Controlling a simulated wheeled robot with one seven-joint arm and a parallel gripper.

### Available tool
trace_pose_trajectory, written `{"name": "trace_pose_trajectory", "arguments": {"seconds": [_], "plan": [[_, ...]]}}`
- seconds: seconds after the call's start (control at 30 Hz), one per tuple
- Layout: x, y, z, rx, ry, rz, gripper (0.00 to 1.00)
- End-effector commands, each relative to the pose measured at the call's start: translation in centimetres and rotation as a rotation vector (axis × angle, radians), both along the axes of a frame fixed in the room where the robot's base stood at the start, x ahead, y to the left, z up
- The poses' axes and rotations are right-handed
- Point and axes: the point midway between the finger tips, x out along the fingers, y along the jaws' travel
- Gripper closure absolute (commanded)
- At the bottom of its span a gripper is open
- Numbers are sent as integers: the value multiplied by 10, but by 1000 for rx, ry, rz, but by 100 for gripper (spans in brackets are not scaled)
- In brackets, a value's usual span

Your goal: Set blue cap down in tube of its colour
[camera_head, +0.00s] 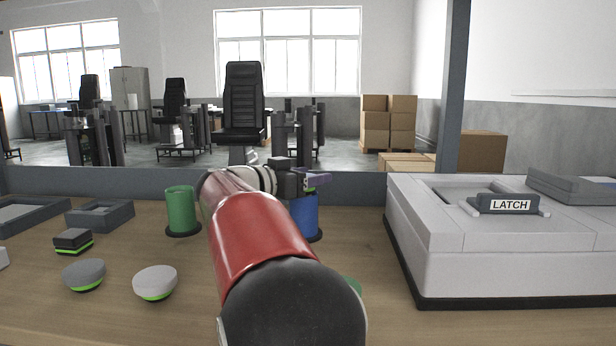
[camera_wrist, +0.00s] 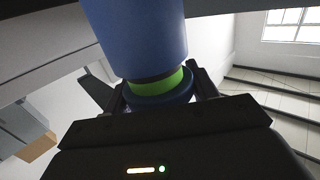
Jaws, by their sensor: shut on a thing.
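The blue tube (camera_head: 305,216) stands upright on a dark base ring on the table, partly behind my arm. My gripper (camera_head: 314,182) is just above its mouth. In the wrist view the fingers (camera_wrist: 155,92) are shut on the blue cap (camera_wrist: 162,101), which has a bright green band (camera_wrist: 158,84). A large blue cylinder (camera_wrist: 138,38), which looks like the tube, lines up with the cap there. The green band still shows between cap and tube. I cannot tell whether they touch.
A green tube (camera_head: 182,212) stands to the left. Part of another green thing (camera_head: 354,285) shows behind my arm. Round grey pieces (camera_head: 84,275) (camera_head: 155,282) and a dark block (camera_head: 73,241) lie at left. A large grey housing labelled LATCH (camera_head: 510,205) fills the right.

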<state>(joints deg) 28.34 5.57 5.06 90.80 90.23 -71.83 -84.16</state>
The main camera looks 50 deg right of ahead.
Motion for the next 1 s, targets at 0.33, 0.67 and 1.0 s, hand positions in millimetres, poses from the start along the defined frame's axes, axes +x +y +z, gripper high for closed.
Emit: {"name": "trace_pose_trajectory", "arguments": {"seconds": [0.33,0.67,1.0], "plan": [[0,0,-4,0,1,0,74],[0,0,-6,0,0,0,74],[0,0,-6,0,0,0,17]]}}
